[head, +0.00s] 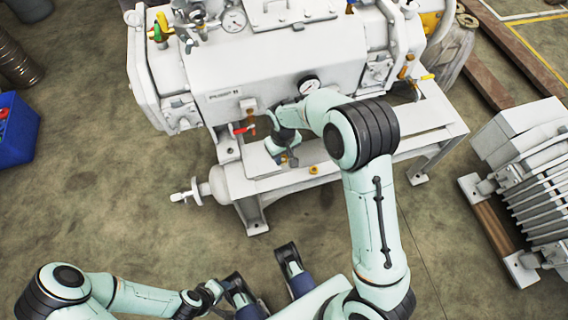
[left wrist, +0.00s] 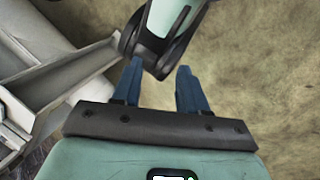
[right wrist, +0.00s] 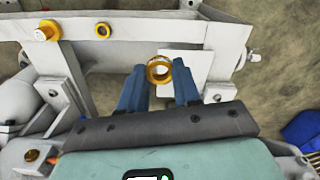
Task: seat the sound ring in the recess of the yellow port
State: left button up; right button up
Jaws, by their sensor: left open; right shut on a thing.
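My right gripper (right wrist: 160,75) is shut on a gold-orange ring (right wrist: 159,70), seen between its blue fingertips in the right wrist view. In the head view my right arm reaches to the front of the white machine, where its gripper (head: 284,150) is partly hidden and the held ring cannot be made out. My left gripper (left wrist: 159,70) is open and empty.
The white machine (head: 270,60) stands on a white frame (head: 250,187), with a gauge (head: 309,84) and a red-handled valve (head: 243,130) near my right arm. A blue bin (head: 17,130) is at far left, a finned grey unit (head: 535,180) at right. The floor in front is partly clear.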

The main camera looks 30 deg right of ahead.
aim_at(283, 158)
notch_tip(283, 158, up, 4)
jog(key=shift+r+p, duration=0.15)
jog(key=shift+p, duration=0.2)
jog(key=shift+w+r, duration=0.1)
jog(key=shift+r, duration=0.05)
pick_arm(q)
notch_tip(283, 158, up, 15)
jog(key=s+d+g+p, duration=0.1)
jog(key=s+p, duration=0.1)
jog(key=p, duration=1.2)
jog(key=shift+s+g, duration=0.2)
jog(key=shift+g, duration=0.1)
pick_arm(e)
jog(key=w+a+r, duration=0.1)
jog(key=a+r, duration=0.2)
jog(key=r, duration=0.4)
jog(key=w+a+r, duration=0.1)
jog(key=a+r, duration=0.1)
jog(key=r, duration=0.5)
jog(key=shift+w+a, duration=0.3)
jog(key=shift+a, duration=0.1)
